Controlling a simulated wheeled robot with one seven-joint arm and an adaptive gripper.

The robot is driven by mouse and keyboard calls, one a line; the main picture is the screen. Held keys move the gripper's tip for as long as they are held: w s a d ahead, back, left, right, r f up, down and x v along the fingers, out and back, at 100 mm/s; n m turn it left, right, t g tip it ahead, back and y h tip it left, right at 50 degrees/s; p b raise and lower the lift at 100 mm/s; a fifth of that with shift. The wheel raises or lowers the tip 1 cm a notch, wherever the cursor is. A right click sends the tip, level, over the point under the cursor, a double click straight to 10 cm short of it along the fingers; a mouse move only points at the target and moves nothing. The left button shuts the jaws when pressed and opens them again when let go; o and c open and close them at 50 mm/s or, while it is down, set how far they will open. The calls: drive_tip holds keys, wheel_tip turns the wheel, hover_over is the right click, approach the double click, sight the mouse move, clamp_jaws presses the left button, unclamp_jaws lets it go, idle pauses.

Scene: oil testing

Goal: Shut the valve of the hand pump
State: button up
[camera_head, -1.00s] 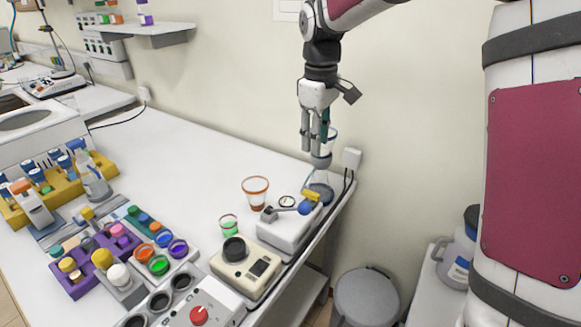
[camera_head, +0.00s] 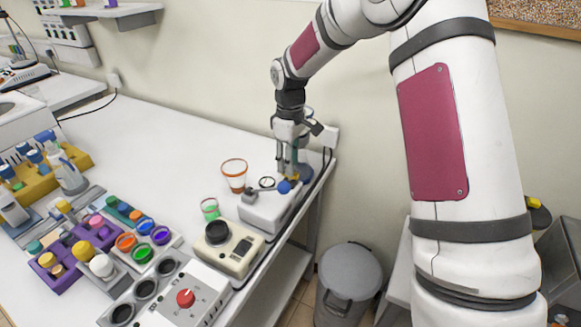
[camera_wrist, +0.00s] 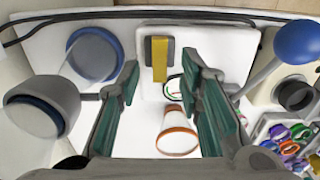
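The hand pump (camera_head: 262,213) is a white box near the back right edge of the table, with a round gauge (camera_head: 267,182) and a lever ending in a blue ball (camera_head: 284,187). In the wrist view the ball (camera_wrist: 297,42) is at the upper right. The yellow valve handle (camera_wrist: 159,58) on the pump lies between the green-lined fingers of my gripper (camera_wrist: 160,75), with room on both sides. In the head view my gripper (camera_head: 290,168) points down over the pump's far end, largely hiding the valve.
An orange-rimmed beaker (camera_head: 235,177) and a green cup (camera_head: 210,209) stand left of the pump. A glass flask (camera_head: 305,173) stands close by my gripper. A beige device (camera_head: 232,251) with a black top is in front. The table's middle is clear.

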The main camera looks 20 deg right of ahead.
drive_tip(key=shift+f, duration=1.3)
drive_tip(key=shift+c, duration=0.5)
clamp_jaws()
